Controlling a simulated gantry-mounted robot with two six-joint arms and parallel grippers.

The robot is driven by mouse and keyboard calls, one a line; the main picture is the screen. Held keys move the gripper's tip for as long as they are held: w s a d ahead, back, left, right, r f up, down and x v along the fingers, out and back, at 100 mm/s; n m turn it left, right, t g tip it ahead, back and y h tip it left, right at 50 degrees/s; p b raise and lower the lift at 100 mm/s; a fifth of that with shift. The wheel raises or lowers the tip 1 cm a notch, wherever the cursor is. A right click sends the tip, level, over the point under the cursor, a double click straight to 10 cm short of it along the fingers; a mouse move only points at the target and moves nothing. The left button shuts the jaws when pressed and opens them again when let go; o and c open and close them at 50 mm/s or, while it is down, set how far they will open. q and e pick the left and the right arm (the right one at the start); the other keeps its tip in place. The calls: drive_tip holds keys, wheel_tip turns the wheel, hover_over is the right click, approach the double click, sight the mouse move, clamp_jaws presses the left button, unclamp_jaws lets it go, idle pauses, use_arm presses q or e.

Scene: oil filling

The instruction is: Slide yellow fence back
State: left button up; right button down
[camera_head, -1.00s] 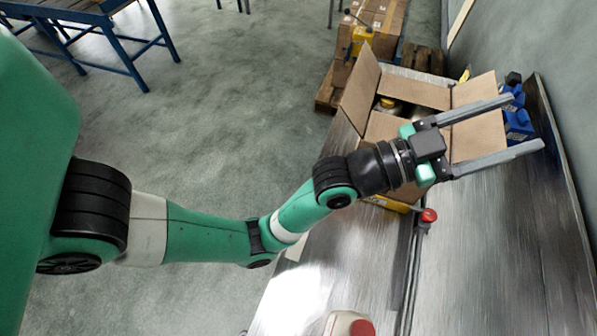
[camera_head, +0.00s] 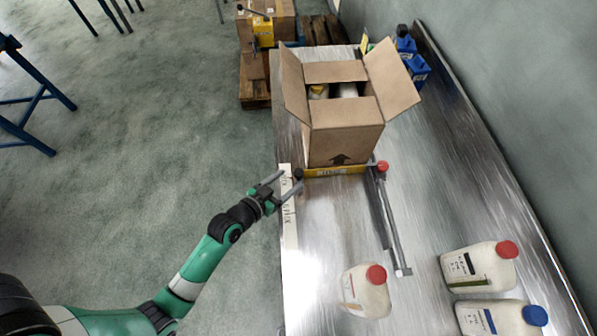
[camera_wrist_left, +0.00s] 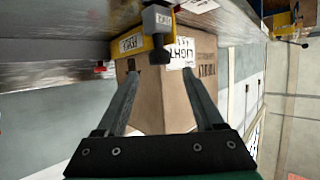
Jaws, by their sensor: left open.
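The yellow fence (camera_head: 335,171) is a low bar across the table, against the near side of the open cardboard box (camera_head: 345,135). A black knob (camera_head: 298,174) is at its left end and a red knob (camera_head: 383,166) at its right. My left gripper (camera_head: 291,179) is open and empty at the table's left edge, its fingertips close to the black knob. In the left wrist view the fence (camera_wrist_left: 130,43) shows ahead, with the black knob (camera_wrist_left: 160,57) between the open fingers (camera_wrist_left: 160,74); contact cannot be told. My right gripper is not in view.
A metal rail (camera_head: 389,230) runs from the red knob toward the front. Blue bottles (camera_head: 416,70) stand behind the box. The table's middle is mostly clear.

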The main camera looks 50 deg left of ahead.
sight(298, 173)
use_arm(q)
drive_tip(key=b+x, duration=0.1)
drive_tip(key=x, duration=0.4)
drive_tip(key=shift+w+a+f, duration=0.1)
drive_tip(key=shift+f, duration=0.1)
drive_tip(key=shift+w+f, duration=0.1)
drive_tip(key=shift+w, duration=0.45)
drive_tip(key=shift+c, duration=0.3)
clamp_jaws()
